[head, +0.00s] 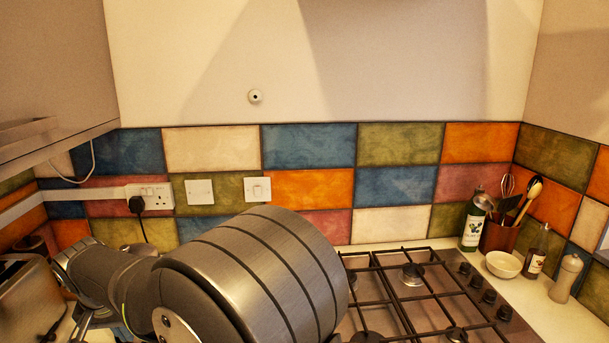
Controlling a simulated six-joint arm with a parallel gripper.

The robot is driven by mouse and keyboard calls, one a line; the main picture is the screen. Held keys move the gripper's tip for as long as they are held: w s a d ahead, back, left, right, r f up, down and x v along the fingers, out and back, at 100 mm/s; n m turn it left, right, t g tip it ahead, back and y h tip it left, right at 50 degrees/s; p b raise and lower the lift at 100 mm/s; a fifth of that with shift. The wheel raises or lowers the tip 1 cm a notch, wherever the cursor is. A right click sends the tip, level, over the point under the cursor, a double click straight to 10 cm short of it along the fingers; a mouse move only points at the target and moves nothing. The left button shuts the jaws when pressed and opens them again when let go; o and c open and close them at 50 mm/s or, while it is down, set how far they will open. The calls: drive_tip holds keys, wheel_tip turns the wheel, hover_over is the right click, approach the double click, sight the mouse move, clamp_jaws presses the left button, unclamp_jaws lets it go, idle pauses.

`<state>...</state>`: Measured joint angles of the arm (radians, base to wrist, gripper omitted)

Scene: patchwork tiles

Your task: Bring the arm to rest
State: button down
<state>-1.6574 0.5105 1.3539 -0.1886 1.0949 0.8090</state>
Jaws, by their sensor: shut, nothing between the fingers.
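My arm's large ribbed grey joint fills the lower middle of the head view, with a smaller grey link of mine to its left. My gripper does not show in this view. The arm hides part of the counter and the left part of the hob (415,300).
A metal appliance, perhaps a toaster (22,302), stands at the far left beside my arm. At right are a green bottle (473,232), a utensil pot (499,237), a white bowl (503,265), a dark bottle (536,263) and a pale mill (565,278). Sockets (150,196) line the tiled wall.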

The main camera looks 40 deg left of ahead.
drive_tip(key=d+r+m+y, duration=0.1)
drive_tip(key=d+r, duration=0.2)
drive_tip(key=r, duration=0.4)
drive_tip(key=d+r+y, duration=0.1)
drive_tip(key=d+r, duration=0.3)
drive_tip(key=r, duration=0.2)
drive_tip(key=s+x, duration=0.1)
drive_tip(key=x, duration=0.8)
drive_tip(key=c, duration=2.2)
unclamp_jaws()
drive_tip(key=shift+w+a+f, duration=0.1)
drive_tip(key=shift+a, duration=0.05)
